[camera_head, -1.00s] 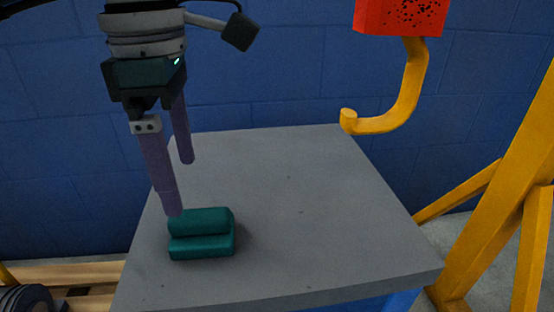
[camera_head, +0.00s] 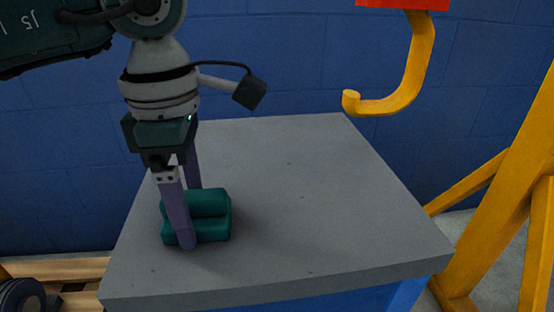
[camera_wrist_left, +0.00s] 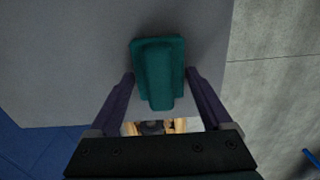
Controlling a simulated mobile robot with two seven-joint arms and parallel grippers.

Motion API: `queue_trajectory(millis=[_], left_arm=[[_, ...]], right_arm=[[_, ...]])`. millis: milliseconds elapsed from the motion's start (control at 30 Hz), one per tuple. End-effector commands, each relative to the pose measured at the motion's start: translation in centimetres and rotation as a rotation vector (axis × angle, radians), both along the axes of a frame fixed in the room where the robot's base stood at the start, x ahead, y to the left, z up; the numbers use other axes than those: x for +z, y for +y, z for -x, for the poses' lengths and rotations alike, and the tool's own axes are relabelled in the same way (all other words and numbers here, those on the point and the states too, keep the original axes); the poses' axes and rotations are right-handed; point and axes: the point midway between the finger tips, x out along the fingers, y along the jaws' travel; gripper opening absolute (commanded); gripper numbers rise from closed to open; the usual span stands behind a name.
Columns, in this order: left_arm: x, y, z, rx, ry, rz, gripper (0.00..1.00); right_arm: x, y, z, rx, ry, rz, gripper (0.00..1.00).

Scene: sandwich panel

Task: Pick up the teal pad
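The teal pad (camera_head: 214,216) lies on the grey table top (camera_head: 300,215), near its left side. It has a ridged, stepped shape. My left gripper (camera_head: 190,218) points down at the pad's left part in the head view, one finger in front of it and the other partly hidden behind it. In the left wrist view the pad (camera_wrist_left: 158,78) lies between the two open fingers, with a narrow gap seeming to show on each side. My right gripper is not in view.
A yellow hook (camera_head: 405,90) hangs from a red part above the table's back right. A yellow frame (camera_head: 510,190) stands to the right. A blue wall (camera_head: 290,60) is behind. The table's middle and right are clear.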

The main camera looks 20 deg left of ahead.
Motion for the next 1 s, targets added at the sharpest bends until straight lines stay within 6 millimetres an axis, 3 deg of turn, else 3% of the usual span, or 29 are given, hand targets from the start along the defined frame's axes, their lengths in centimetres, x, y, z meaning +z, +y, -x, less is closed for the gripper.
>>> queue_trajectory(millis=[67,567,833,1000], left_arm=[[0.0,0.0,0.0,0.000,0.000,0.000,0.73],[0.0,0.0,0.0,0.000,0.000,0.000,0.17],[0.2,0.0,0.0,0.000,-0.001,-0.001,0.17],[1.7,0.1,-0.1,0.000,-0.002,0.000,0.17]], right_arm=[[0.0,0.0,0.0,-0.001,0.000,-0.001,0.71],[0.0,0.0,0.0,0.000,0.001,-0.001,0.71],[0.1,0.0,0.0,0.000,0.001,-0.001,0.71],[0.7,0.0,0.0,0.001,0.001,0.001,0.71]])
